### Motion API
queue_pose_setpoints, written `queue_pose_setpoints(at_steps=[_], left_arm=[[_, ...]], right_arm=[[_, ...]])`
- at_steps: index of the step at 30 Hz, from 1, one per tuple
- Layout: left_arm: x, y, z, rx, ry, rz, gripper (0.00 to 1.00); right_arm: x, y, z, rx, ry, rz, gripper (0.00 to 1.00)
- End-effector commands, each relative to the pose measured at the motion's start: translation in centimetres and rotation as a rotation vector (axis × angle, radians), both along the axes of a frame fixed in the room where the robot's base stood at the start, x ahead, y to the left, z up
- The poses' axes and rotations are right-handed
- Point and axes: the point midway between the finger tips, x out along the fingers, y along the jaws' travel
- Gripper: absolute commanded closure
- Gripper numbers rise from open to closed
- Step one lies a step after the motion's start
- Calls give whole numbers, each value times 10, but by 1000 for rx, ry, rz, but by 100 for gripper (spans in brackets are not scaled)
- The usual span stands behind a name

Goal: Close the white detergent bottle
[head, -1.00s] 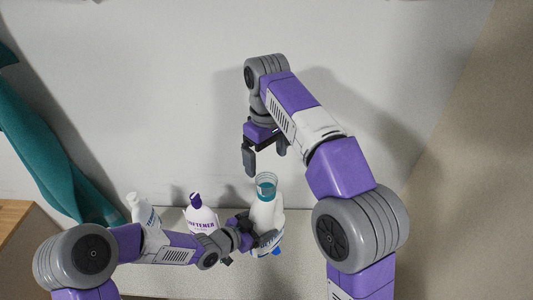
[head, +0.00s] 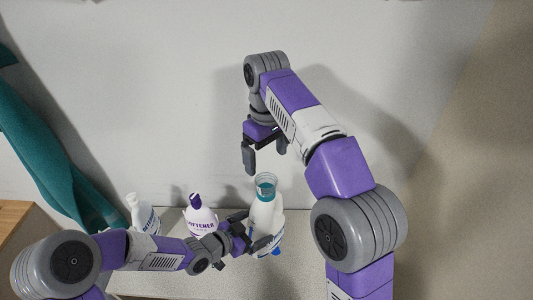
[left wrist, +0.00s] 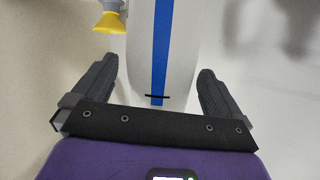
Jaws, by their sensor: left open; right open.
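The white detergent bottle (head: 264,214) stands upright on the shelf, with a teal, see-through, cup-like top (head: 265,181). My left gripper (head: 256,231) is open at its left side, its fingers toward the bottle's lower body. In the left wrist view a white bottle body with a blue stripe (left wrist: 161,45) lies ahead between the two open fingers (left wrist: 158,88), with gaps visible at both sides. My right gripper (head: 264,157) is open and empty above the bottle's top, fingers pointing down. Whether the teal top is a cap or an open neck is unclear.
A softener bottle with purple cap (head: 200,218) and a white spray bottle (head: 143,213) stand to the left on the shelf (head: 172,222). A yellow nozzle (left wrist: 109,22) shows in the left wrist view. Teal cloth (head: 62,175) hangs at left; a wall is behind.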

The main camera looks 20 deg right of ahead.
Motion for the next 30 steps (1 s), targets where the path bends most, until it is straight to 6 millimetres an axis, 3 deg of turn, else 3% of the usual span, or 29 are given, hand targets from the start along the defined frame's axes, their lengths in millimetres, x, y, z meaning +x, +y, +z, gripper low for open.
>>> queue_pose_setpoints(at_steps=[3,9,25,30], left_arm=[[-8,19,9,1,-1,5,0],[-18,37,17,1,0,2,0],[-20,39,18,0,1,0,0],[-20,39,37,0,1,0,0]], right_arm=[[0,0,1,0,0,0,3],[0,0,4,0,0,0,3],[0,0,4,0,0,0,3],[0,0,23,0,0,0,3]])
